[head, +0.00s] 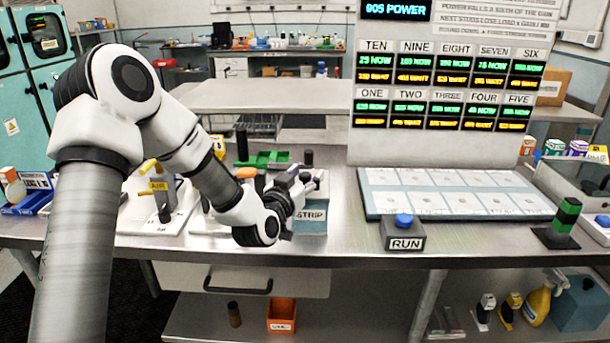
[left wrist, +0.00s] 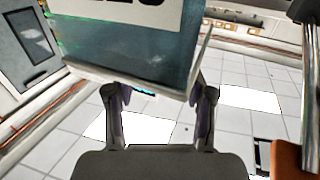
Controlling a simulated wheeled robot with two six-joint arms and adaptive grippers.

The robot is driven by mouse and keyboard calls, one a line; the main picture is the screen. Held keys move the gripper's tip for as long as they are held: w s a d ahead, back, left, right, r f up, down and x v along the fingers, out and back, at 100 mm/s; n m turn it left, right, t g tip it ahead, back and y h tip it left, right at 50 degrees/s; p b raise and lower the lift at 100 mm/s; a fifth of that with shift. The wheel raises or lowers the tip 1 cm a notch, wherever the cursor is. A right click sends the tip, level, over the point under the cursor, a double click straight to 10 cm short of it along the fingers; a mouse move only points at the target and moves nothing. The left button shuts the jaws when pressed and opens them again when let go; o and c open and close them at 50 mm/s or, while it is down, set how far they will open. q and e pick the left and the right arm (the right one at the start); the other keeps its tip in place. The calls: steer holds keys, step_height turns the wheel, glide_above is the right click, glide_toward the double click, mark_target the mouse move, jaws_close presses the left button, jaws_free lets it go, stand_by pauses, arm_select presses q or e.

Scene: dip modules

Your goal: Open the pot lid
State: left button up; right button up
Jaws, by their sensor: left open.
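In the left wrist view, a teal, see-through container (left wrist: 135,45) with a white label and a pale edge fills the top. My open left fingers (left wrist: 158,95) stand on either side of part of that pale edge, with nothing clearly gripped. Contact cannot be told. No pot or lid can be picked out for certain; my arm hides part of the bench there. My right gripper is out of view.
A blue RUN button (head: 404,221) on a grey block stands to the right, before a white tray of cards (head: 455,192). A tall display board (head: 445,90) rises behind it. Green trays (head: 264,160) and a black cylinder (head: 308,158) stand behind my gripper.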

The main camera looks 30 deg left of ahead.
arm_select(q)
jaws_close()
